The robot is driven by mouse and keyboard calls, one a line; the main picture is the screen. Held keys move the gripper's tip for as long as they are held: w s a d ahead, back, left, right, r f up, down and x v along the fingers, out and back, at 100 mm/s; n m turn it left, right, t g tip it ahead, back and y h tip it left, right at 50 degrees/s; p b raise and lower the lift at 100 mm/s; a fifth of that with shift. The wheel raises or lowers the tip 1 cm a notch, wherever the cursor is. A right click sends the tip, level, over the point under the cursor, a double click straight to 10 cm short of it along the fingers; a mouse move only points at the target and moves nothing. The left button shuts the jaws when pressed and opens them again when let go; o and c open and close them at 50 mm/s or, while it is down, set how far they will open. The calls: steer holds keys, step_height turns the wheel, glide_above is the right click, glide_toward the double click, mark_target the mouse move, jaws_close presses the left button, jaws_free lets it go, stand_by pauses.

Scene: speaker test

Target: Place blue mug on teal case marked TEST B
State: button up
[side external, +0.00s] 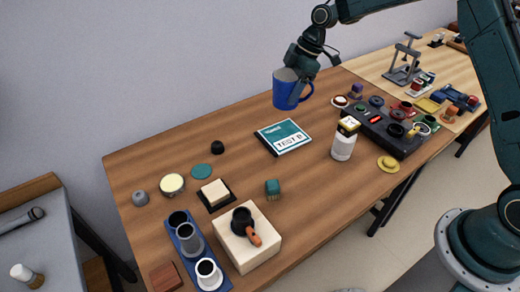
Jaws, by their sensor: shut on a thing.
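The blue mug (286,91) hangs in the air in the side external view, roughly upright, with its handle to the right. My gripper (299,72) is shut on the mug at its upper right side. The teal case marked TEST B (284,137) lies flat on the wooden table, below the mug in the picture. The case's top is bare, and a clear gap shows between mug and case. The fingertips are small and partly hidden by the mug.
A white bottle (344,140) stands right of the case, near a dark control panel (385,128) crowded with small items. A blue tray with cups (188,240) and a pale block with a black portafilter-like tool (262,251) stand at the front left. Table around the case is clear.

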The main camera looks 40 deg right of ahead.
step_height(320, 180, down, 8)
stand_by(0.4)
steer(key=shift+f, duration=2.05)
steer(key=shift+f, duration=0.15)
steer(key=o, duration=1.2)
steer(key=v, duration=1.2)
